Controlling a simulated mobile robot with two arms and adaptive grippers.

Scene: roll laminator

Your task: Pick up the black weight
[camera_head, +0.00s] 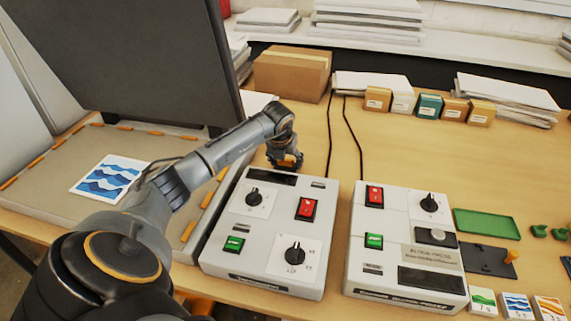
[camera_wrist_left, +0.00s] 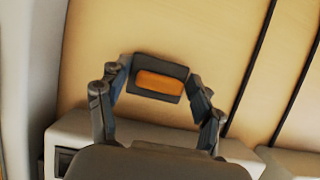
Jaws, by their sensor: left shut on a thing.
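The black weight (camera_wrist_left: 158,75) is a dark block with an orange patch, seen between the fingertips in the left wrist view. My left gripper (camera_head: 285,158) is shut on it, with one finger on each side. In the head view the gripper is just behind the left control box, and the weight is mostly hidden by the fingers, with only a bit of orange showing. I cannot tell whether the weight touches the table. My right gripper is not in view.
Two grey control boxes, left (camera_head: 268,232) and right (camera_head: 408,245), stand close in front of the gripper. Black cables (camera_head: 357,140) run behind them. A cardboard box (camera_head: 290,73) and small cartons (camera_head: 429,106) line the back. A large dark panel (camera_head: 130,60) rises at left.

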